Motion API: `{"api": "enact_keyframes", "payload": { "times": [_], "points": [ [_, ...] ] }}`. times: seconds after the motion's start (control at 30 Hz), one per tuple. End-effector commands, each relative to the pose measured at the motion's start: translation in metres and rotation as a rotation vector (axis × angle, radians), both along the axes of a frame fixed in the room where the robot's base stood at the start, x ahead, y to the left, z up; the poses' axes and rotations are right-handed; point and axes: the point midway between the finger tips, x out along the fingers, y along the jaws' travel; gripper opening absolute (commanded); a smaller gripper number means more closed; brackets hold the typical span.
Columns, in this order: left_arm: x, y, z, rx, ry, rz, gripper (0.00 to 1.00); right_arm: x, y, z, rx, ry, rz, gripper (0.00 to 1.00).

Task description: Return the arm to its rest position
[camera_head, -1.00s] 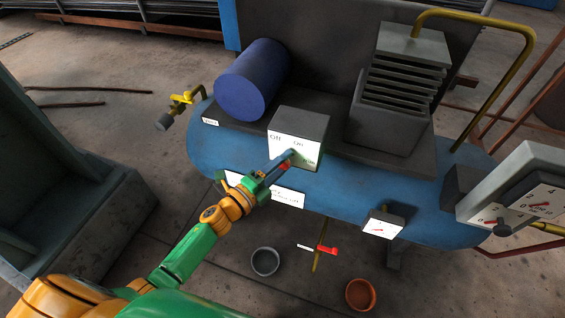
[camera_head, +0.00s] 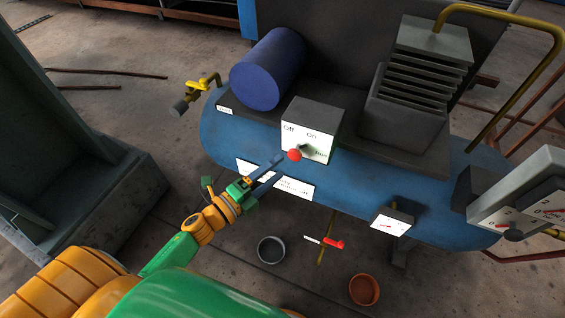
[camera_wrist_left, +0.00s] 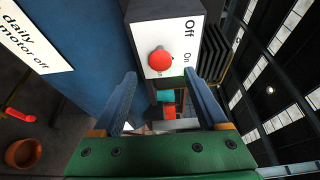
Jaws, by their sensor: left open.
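My left gripper (camera_head: 281,165) is open and empty, with its two blue fingers apart. It is just to the lower left of the red knob (camera_head: 295,155) on the switch box (camera_head: 312,115). The box's white face reads Off and On. In the left wrist view, my open fingers (camera_wrist_left: 161,85) spread below the red knob (camera_wrist_left: 161,61), with a gap between the fingers and the knob. My left arm comes in from the lower left. My right gripper is not in view.
The switch box sits on a blue tank (camera_head: 228,135) with a dark blue cylinder (camera_head: 267,70), a finned block (camera_head: 405,110) and gauges (camera_head: 391,222). A yellow valve (camera_head: 197,86) is at left. A grey pot (camera_head: 271,250) and an orange pot (camera_head: 364,289) are on the floor.

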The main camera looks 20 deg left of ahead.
Motion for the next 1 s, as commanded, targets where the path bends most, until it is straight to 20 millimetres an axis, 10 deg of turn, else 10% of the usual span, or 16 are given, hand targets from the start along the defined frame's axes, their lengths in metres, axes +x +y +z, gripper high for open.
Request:
{"api": "enact_keyframes", "payload": {
  "times": [0.37, 0.53, 0.7, 1.0],
  "points": [
    [0.0, 0.002, -0.006, -0.015, 0.022, 0.013, 0.76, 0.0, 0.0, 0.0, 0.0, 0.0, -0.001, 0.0],
    [-0.022, 0.033, -0.115, -0.284, 0.413, 0.262, 0.76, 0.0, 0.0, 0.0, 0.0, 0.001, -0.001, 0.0],
    [-0.116, 0.048, -0.251, -0.6, 0.911, 0.657, 0.76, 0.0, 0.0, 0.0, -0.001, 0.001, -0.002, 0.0],
    [-0.298, 0.026, -0.345, -0.831, 1.426, 1.225, 0.76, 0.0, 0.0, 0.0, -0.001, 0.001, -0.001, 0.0]
  ]
}}
